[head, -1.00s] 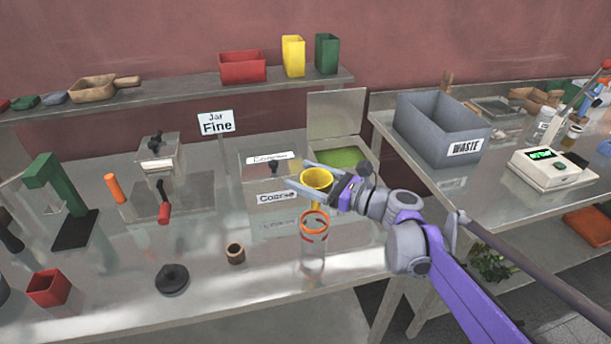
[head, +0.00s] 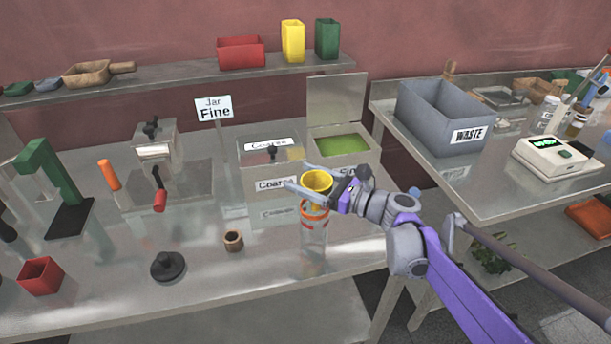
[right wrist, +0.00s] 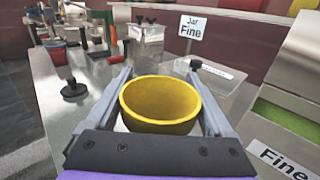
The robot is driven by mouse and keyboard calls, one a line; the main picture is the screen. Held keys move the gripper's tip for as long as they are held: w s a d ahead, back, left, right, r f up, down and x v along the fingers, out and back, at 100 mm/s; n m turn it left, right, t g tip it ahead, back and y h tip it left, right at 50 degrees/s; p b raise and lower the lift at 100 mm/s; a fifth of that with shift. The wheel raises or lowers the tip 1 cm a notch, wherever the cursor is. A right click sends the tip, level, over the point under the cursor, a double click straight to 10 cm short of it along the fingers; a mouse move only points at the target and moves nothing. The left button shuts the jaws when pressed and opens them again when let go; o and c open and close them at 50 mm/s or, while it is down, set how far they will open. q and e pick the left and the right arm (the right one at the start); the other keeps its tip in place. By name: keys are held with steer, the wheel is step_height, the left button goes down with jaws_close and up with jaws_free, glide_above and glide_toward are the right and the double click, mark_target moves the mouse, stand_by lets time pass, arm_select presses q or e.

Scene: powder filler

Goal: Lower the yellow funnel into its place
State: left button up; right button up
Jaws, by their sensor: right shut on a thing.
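The yellow funnel (head: 317,182) is in the jaws of my right gripper (head: 312,190), upright, over the clear jar (head: 313,238) with an orange rim. In the head view its lower part overlaps the jar's rim; I cannot tell whether it touches. In the right wrist view the funnel's wide mouth (right wrist: 160,102) sits between the two fingers, which press it from both sides, and it hides the jar. My left gripper is not in view.
Behind the jar stand the Coarse bin (head: 258,172) and an open bin with green powder (head: 342,145). A small brown ring (head: 233,241) and a black weight (head: 168,266) lie to the left. A grey WASTE bin (head: 440,120) and a scale (head: 555,158) are at right.

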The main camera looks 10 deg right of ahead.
steer(key=shift+f+b, duration=1.25)
steer(key=shift+f, duration=0.8)
steer(key=shift+f+b, duration=0.4)
steer(key=shift+f, duration=0.15)
steer(key=o, duration=1.1)
steer(key=v, duration=1.1)
steer(key=shift+a, duration=0.1)
